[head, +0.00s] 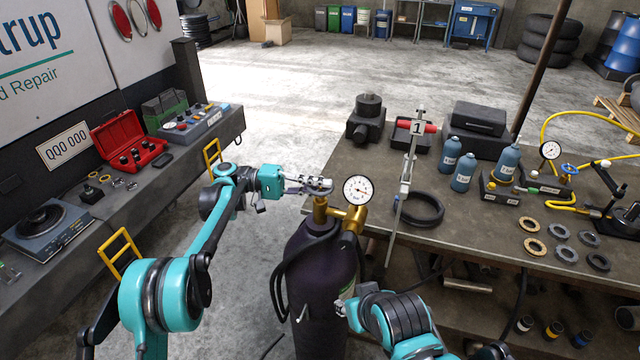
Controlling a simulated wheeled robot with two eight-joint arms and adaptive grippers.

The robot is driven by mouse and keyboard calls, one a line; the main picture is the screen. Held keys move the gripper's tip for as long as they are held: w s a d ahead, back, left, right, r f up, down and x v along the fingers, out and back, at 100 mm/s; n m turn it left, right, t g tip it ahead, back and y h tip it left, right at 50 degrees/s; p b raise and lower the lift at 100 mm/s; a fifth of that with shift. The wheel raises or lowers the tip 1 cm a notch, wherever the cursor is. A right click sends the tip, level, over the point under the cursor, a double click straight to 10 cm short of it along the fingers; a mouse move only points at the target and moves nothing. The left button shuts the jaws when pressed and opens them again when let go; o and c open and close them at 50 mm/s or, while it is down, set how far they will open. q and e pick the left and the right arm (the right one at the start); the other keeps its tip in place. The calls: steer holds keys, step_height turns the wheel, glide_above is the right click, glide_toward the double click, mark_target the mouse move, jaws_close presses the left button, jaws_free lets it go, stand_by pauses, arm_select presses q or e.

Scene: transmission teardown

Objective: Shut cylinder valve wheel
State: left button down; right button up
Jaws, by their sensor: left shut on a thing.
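A dark purple gas cylinder (318,275) stands upright on the floor at the near left end of the right-hand workbench. A brass valve (320,211) with a round white pressure gauge (357,190) sits on its top. My left gripper (316,184) reaches in from the left and is shut on the valve wheel (326,184) above the brass stem. The fingers cover most of the wheel, so its turn position cannot be read. My right arm comes in low at the bottom, right of the cylinder; I cannot make out its gripper.
A black hose (283,283) hangs down the cylinder's left side. The right workbench (360,165) holds a caliper-like tool (406,185), a black ring (421,210), blue bottles (463,172) and several rings. A left bench holds a red toolbox (128,140). Open concrete floor lies between the benches.

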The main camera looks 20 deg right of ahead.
arm_select(q)
steer(key=shift+m+g+y, duration=0.4)
steer(key=shift+m+g, duration=0.2)
steer(key=shift+g, duration=0.2)
steer(key=shift+f+g+p, duration=0.1)
steer(key=shift+g+p, duration=0.2)
steer(key=c, duration=1.6)
jaws_free()
steer(key=shift+d, duration=0.1)
steer(key=v, duration=0.7)
steer(key=shift+w+a, duration=0.1)
steer(key=shift+a, duration=0.1)
